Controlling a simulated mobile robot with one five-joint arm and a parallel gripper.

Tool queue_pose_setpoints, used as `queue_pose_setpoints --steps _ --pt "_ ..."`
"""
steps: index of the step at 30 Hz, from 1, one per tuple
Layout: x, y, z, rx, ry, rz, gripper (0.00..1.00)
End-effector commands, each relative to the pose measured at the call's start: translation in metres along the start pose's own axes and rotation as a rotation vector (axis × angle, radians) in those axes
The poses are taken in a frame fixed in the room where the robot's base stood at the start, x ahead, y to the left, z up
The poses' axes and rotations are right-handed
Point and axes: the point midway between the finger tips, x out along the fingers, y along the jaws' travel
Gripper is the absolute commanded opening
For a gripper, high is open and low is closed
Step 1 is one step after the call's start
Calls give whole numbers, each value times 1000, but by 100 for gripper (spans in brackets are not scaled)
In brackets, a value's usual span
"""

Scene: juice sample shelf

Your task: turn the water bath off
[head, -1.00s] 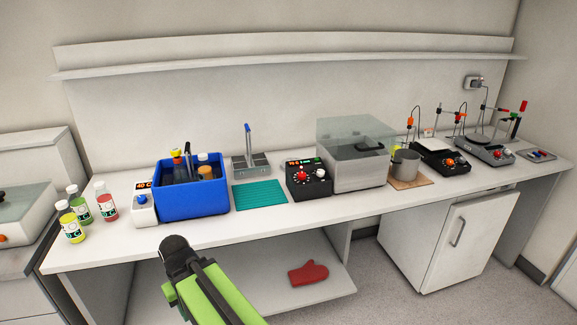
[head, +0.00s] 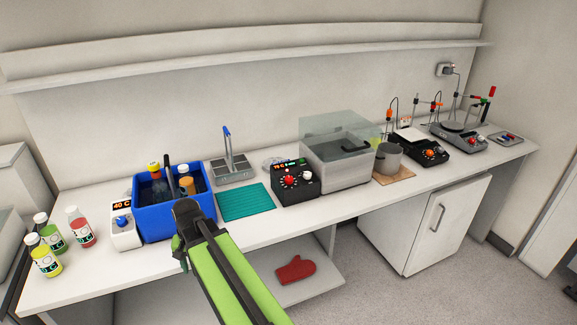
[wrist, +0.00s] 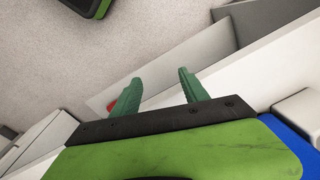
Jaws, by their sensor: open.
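A blue tub (head: 172,219) stands on the bench at left, with bottles in it and a white control unit (head: 123,228) on its left side. The unit has a blue knob and a lit orange-red "40 C" display. A steel tank with a clear lid (head: 337,172) stands farther right beside a black control box (head: 295,184) with a red knob and lit display. I cannot tell for certain which is called the water bath. My gripper (wrist: 160,92) is open and empty, in front of the bench edge near the blue tub (wrist: 288,142). In the head view its fingers are mostly hidden.
Three capped bottles (head: 52,243) stand at the bench's left end. A teal mat (head: 246,201) and a steel rack (head: 231,171) lie right of the tub. A pot (head: 388,158) and stirrers are farther right. A red mitt (head: 296,270) lies on the lower shelf.

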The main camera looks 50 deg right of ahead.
Motion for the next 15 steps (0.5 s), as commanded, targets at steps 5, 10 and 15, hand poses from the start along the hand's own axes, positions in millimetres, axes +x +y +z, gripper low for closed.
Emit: queue_pose_setpoints --steps 5,10,15 --pt "-137 100 -137 965 59 -120 52" --pt "-224 224 -223 1804 67 -274 52" --pt "-271 312 -259 2315 44 -399 52"
